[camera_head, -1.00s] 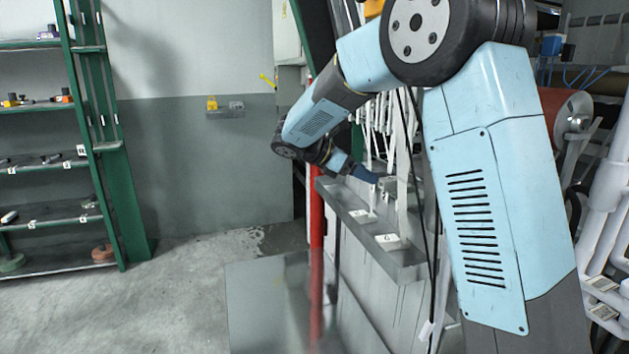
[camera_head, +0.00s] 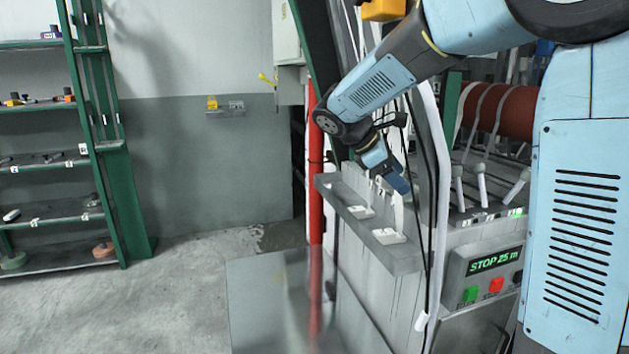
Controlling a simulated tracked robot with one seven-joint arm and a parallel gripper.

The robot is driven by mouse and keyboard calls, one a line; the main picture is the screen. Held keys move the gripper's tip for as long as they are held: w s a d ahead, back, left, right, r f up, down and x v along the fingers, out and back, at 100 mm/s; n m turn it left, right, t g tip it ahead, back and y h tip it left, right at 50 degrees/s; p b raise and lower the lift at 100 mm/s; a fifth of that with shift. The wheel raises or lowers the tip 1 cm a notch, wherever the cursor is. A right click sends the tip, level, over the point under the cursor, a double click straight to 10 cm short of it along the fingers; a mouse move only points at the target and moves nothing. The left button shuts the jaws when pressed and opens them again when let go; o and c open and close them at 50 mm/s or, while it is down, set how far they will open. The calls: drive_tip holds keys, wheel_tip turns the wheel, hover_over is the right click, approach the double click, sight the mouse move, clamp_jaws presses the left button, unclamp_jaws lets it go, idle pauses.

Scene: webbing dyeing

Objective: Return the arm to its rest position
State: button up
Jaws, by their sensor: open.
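My arm comes in from the right edge, with its light-blue links bent over the dyeing machine (camera_head: 388,310). My gripper (camera_head: 396,182) hangs at the end of the wrist, above the grey ledge (camera_head: 405,262) on the machine's front. It is open and I see nothing held in it. White upright pieces with tags (camera_head: 388,236) stand on the ledge just below and beside the gripper. Whether the gripper touches any of them I cannot tell. The fingertips are small and partly hidden.
A control panel reading "STOP 25 m" (camera_head: 494,262) has green (camera_head: 470,294) and red (camera_head: 496,285) buttons. White levers (camera_head: 481,187) and a red roller (camera_head: 510,112) are behind. A red post (camera_head: 316,200) stands left of the ledge.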

drive_tip(key=s+d+m+t+y, duration=0.1)
drive_tip(key=s+m+y, duration=0.2)
drive_tip(key=s+m, duration=0.2)
drive_tip(key=s+d+f+m+t+y, duration=0.1)
drive_tip(key=s+m, duration=0.4)
drive_tip(key=s, duration=0.7)
drive_tip(key=s+d+m+t+y, duration=0.1)
drive_tip(key=s+m+y, duration=0.3)
drive_tip(key=s, duration=0.5)
drive_tip(key=shift+d+f+m+t+y, duration=0.3)
drive_tip(key=shift+d+f+m+t, duration=0.1)
drive_tip(key=shift+d+m, duration=0.6)
drive_tip(key=shift+a, duration=0.15)
